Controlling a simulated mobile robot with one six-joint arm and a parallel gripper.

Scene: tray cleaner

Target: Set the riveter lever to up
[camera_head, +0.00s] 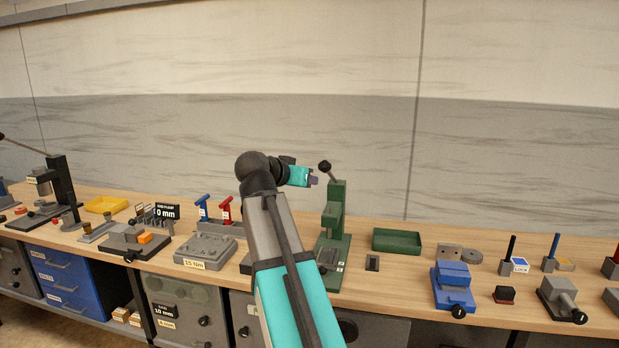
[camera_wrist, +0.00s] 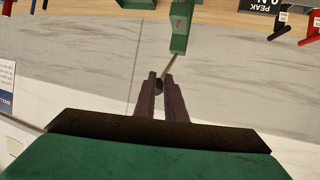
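The riveter (camera_head: 334,225) is a green upright press on the bench, in the middle of the head view. Its thin lever ends in a black knob (camera_head: 325,166) and slants up and to the left from the top of the column. In the wrist view the picture is upside down. The lever (camera_wrist: 170,62) runs from the green riveter (camera_wrist: 181,25) to the knob, which appears between the two fingers of my gripper (camera_wrist: 160,76). The fingers stand apart; contact with the knob cannot be made out.
A green tray (camera_head: 397,241) lies right of the riveter and a blue vise (camera_head: 453,285) farther right. The wall behind is plain, and the air above the bench is free.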

